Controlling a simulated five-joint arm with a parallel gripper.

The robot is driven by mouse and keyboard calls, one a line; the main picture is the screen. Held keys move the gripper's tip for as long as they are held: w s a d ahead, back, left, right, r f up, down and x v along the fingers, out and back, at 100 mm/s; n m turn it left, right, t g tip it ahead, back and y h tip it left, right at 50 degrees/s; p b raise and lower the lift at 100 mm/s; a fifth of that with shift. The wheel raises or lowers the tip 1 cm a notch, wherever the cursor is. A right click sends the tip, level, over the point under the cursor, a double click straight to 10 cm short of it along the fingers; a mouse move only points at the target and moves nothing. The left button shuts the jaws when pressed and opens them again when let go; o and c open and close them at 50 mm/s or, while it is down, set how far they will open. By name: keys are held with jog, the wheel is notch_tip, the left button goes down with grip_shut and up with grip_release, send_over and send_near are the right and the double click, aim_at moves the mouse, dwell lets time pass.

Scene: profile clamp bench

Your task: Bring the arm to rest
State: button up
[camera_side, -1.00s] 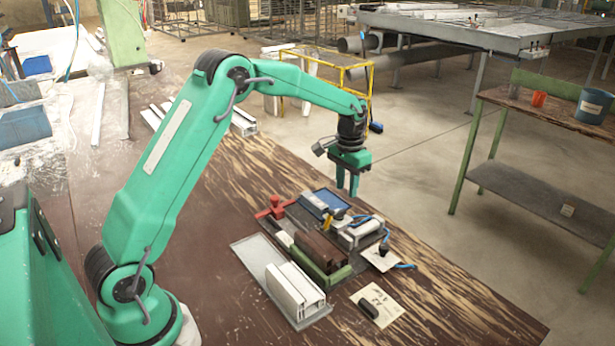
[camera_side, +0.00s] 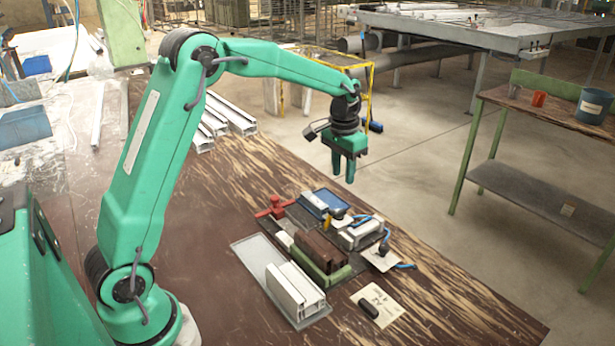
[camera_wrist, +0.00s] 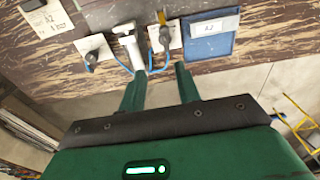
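My gripper (camera_side: 343,172) hangs in the air above the far edge of the bench, pointing down. Its two green fingers are apart with nothing between them. The wrist view also shows my gripper (camera_wrist: 161,72) with a clear gap between the fingers. The clamp fixture, with brown jaw blocks (camera_side: 322,249) and a green bar (camera_side: 330,275), stands below and nearer on the bench. A white profile (camera_side: 294,287) lies on a grey plate (camera_side: 254,252) beside it, apart from my gripper.
A red clamp handle (camera_side: 274,207), a blue tray (camera_side: 325,203) and a white cylinder (camera_side: 360,234) with blue hose surround the fixture. A paper note (camera_side: 388,300) lies at the front right. White profiles (camera_side: 232,113) lie at the bench's back.

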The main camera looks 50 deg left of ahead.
jog(key=s+d+r+t, duration=0.1)
jog(key=s+d+r, duration=0.1)
jog(key=s+r, duration=0.5)
jog(key=s+d+t, duration=0.2)
jog(key=s, duration=0.9)
jog(key=s+d+r+t, duration=0.1)
jog(key=s+d+t, duration=0.1)
jog(key=s, duration=0.8)
jog(key=shift+s+d+r, duration=0.15)
jog(key=shift+s+r, duration=0.1)
jog(key=shift+s, duration=0.15)
